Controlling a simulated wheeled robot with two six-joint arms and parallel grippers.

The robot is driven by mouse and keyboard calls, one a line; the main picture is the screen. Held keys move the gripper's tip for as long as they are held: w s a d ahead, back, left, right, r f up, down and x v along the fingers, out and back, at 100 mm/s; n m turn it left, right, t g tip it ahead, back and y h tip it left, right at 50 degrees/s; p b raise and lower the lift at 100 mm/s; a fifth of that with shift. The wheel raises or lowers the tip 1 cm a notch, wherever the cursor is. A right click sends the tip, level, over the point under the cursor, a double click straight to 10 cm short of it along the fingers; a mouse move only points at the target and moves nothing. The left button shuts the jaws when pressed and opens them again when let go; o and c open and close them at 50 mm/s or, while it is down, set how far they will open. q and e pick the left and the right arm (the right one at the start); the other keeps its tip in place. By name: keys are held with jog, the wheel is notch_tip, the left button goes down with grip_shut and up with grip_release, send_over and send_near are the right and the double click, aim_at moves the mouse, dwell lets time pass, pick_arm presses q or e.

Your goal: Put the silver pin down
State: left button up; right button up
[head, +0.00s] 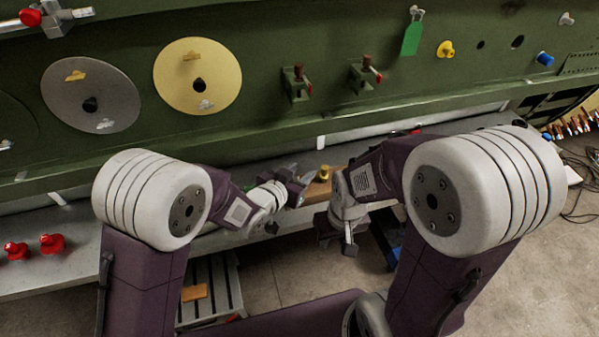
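My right gripper (337,240) hangs lower and nearer, at the bench's front edge, pointing down. Its fingers are small and dark, and I cannot tell their state. No loose silver pin is clearly visible on the bench.
The green panel (300,35) carries a grey disc (65,95), a yellow disc (222,75), clamps and a green tag (411,38). Red knobbed pieces (50,244) stand on the grey bench (75,228) at left. Cables (580,190) lie on the floor at right.

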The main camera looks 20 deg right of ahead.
pick_arm(q)
jog(key=shift+s+r, duration=0.15)
jog(key=shift+s, duration=0.05)
jog(key=v, duration=0.6)
jog(key=shift+a+r+b, duration=0.15)
jog(key=shift+a+b, duration=0.05)
jog(key=shift+b, duration=0.2)
jog(key=b+v, duration=0.5)
jog(key=b, duration=0.1)
jog(key=shift+s, duration=0.15)
